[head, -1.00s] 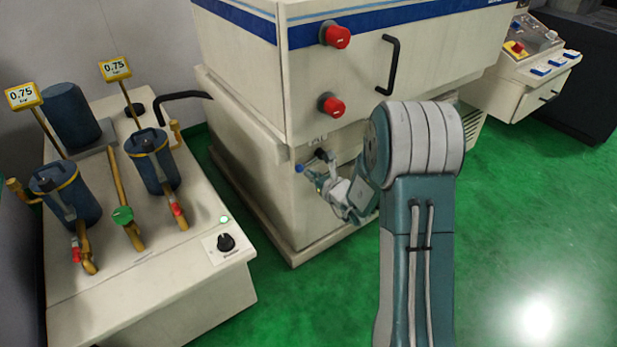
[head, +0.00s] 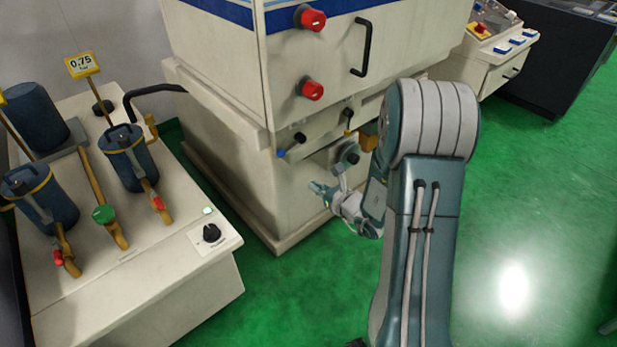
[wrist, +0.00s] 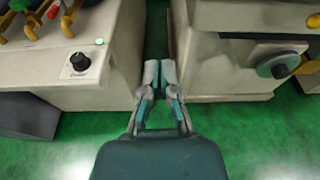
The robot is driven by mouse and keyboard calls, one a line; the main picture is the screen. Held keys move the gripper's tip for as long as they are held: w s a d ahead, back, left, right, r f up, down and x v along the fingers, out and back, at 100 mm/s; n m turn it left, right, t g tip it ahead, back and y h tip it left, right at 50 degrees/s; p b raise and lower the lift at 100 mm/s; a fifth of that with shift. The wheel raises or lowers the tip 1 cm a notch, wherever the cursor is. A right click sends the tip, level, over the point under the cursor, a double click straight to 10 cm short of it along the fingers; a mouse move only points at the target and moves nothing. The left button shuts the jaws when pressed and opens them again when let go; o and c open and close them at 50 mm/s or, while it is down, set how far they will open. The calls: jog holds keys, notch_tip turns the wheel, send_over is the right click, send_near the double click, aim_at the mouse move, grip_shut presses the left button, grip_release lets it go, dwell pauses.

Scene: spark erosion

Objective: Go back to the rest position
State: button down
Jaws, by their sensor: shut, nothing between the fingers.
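My gripper (head: 322,190) is in front of the lower part of the cream machine (head: 225,150) in the head view, low and left of a round grey handwheel (head: 345,152). In the wrist view my gripper (wrist: 161,75) is shut and empty. Its fingertips point toward the dark gap between the bench and the machine, and they look clear of both. My own upper arm hides part of the machine's right side in the head view.
A cream bench (head: 150,290) with blue filter canisters (head: 127,160), brass pipes and a black knob (head: 211,233) stands at left. The machine bears red knobs (head: 311,90) and a black handle (head: 361,48). A control panel (head: 495,45) stands at back right. Green floor (head: 540,200) is open at right.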

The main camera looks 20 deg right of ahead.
jog(key=s+a+r+n+g+y, duration=0.3)
jog(key=s+a+r+n+g, duration=0.25)
jog(key=a+n, duration=0.35)
jog(key=s+a+r+n+g+y, duration=0.3)
jog(key=s+a+r+n+g, duration=0.1)
jog(key=s+a+r+n, duration=0.4)
jog(key=s+d+r+n+h, duration=0.2)
jog(key=s+d+n+h, duration=0.1)
jog(key=s+n+h, duration=0.2)
jog(key=s+d+r+n+h, duration=0.3)
jog(key=s+n+h, duration=0.2)
jog(key=n, duration=0.5)
jog(key=s, duration=0.2)
jog(key=shift+s+d+r+h, duration=0.25)
jog(key=shift+s+r+h, duration=0.05)
jog(key=shift+h, duration=0.1)
